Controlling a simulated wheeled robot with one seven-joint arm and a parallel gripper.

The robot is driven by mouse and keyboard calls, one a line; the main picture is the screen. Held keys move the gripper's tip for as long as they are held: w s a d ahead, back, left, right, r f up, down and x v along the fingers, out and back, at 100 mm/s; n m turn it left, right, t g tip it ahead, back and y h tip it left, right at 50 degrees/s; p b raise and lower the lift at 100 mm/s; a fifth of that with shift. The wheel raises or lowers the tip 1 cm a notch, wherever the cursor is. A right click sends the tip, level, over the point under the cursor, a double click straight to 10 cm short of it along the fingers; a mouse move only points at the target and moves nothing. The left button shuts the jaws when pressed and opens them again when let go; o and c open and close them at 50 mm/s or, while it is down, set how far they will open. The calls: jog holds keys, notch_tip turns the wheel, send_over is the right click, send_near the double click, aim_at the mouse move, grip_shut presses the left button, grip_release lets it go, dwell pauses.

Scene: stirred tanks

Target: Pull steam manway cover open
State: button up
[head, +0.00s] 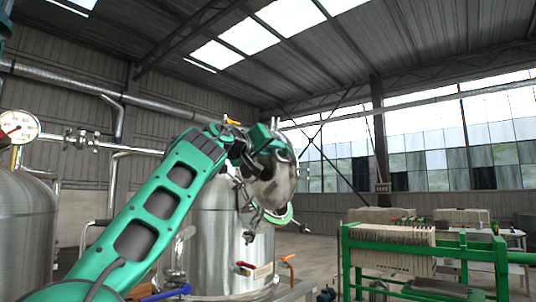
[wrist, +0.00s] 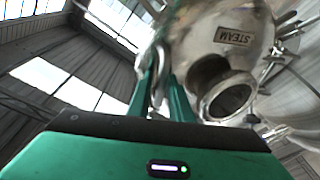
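The steam manway cover (wrist: 235,45) is a shiny metal dome with a STEAM label in the wrist view. It also shows in the head view (head: 278,182), tilted up beside the top of a steel tank (head: 215,225). My gripper (wrist: 161,70) has two green fingers close together on a grey metal bar, seemingly the cover's handle, at the cover's left. The exact contact is small and partly hidden by the fingers. In the head view my green arm hides part of the tank, and the wrist hides the fingers. A short round metal neck (wrist: 228,98) sits below the label.
A pressure gauge (head: 18,126) and pipework stand above another steel tank (head: 25,230) at left. An orange-handled valve (head: 288,262) is low in front of the middle tank. A green-framed filter press (head: 400,245) stands at right, with some open floor behind.

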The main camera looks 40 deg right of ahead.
jog(key=v, duration=1)
jog(key=shift+a, duration=0.2)
